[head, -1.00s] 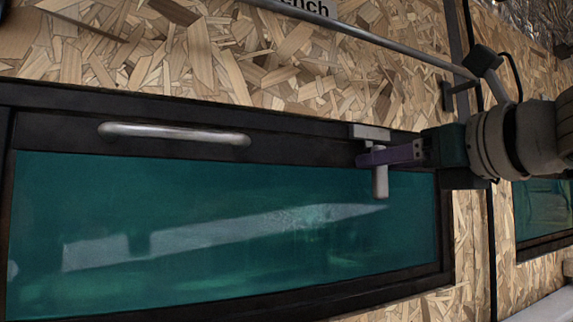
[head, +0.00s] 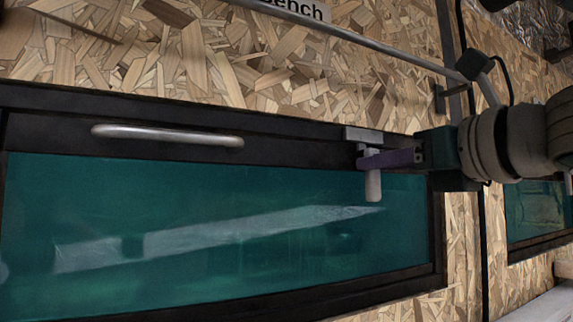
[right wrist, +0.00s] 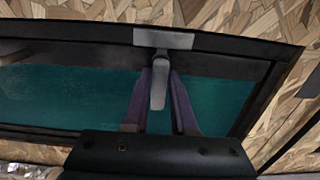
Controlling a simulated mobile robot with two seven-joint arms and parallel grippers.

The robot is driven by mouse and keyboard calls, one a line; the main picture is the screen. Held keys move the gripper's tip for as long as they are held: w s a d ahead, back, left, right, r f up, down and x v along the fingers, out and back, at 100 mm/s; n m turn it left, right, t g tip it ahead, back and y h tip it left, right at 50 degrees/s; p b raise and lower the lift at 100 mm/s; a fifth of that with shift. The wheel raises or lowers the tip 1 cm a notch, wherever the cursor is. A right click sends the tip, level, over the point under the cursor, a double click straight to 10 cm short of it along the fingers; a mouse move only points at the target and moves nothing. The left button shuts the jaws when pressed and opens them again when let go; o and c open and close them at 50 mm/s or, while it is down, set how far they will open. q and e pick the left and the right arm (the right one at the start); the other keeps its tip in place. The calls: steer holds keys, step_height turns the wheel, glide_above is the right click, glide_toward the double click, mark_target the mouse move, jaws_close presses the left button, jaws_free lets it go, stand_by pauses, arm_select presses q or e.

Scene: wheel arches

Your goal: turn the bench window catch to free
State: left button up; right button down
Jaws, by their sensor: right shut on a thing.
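The bench window (head: 215,225) is a teal pane in a dark frame, set in a chipboard wall. Its catch (head: 373,185) is a pale lever hanging down from a light grey plate at the frame's top right. My right gripper (head: 372,160) comes in from the right with purple fingers, shut on the catch lever. In the right wrist view the lever (right wrist: 158,92) stands between the two fingers (right wrist: 159,90), pointing down from its plate (right wrist: 163,39). My left gripper is not in view.
A silver bar handle (head: 168,136) is on the window's top frame, left of the catch. A metal rail (head: 375,40) runs above, beside a sign (head: 298,10) reading "Bench". A second window (head: 535,210) is at the right.

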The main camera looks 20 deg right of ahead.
steer(key=shift+a+r+m+b, duration=0.1)
steer(key=shift+a+r+m, duration=0.05)
steer(key=shift+m, duration=2.8)
steer(key=shift+a+r+m+b, duration=0.1)
steer(key=shift+a+m+b, duration=0.1)
steer(key=shift+m, duration=2.8)
steer(key=shift+a+r+m+b, duration=0.1)
steer(key=shift+a+r+m, duration=0.05)
steer(key=shift+m, duration=2.8)
